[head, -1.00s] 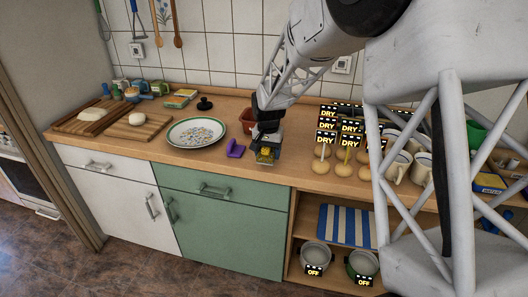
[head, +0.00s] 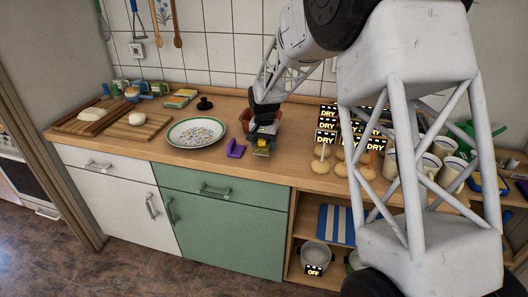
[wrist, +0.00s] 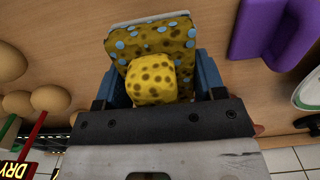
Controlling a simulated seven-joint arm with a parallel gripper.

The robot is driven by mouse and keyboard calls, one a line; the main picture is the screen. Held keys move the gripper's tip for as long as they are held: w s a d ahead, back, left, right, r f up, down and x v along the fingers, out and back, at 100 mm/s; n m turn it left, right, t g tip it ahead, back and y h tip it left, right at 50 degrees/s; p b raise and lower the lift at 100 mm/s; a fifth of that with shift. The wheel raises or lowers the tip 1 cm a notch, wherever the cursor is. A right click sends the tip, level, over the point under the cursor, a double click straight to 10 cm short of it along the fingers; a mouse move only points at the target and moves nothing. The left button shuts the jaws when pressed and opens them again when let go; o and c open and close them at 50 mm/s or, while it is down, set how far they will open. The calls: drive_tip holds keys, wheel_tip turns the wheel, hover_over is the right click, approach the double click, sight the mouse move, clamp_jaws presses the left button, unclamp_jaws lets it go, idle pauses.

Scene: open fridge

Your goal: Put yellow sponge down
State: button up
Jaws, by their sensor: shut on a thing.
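My gripper (head: 262,143) is shut on the yellow sponge (head: 262,152), low over the wooden counter in the head view. In the wrist view the sponge (wrist: 153,78) is yellow with brown pores, and its wider far part has blue spots. The blue fingers of my gripper (wrist: 155,88) lie on either side of it. Whether the sponge touches the counter is hard to tell.
A purple object (head: 235,149) lies just left of the sponge, with a patterned plate (head: 180,145) beyond it. A reddish container (head: 245,118) stands behind my gripper. Round-based items with "DRY" labels (head: 326,138) stand to the right. The counter's front edge is close.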

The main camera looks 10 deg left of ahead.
drive_tip(key=shift+f, duration=1.75)
drive_tip(key=shift+f, duration=0.1)
drive_tip(key=o, duration=1)
drive_tip(key=shift+c, duration=0.2)
wheel_tip(320, 180, up, 12)
drive_tip(key=shift+r, duration=0.1)
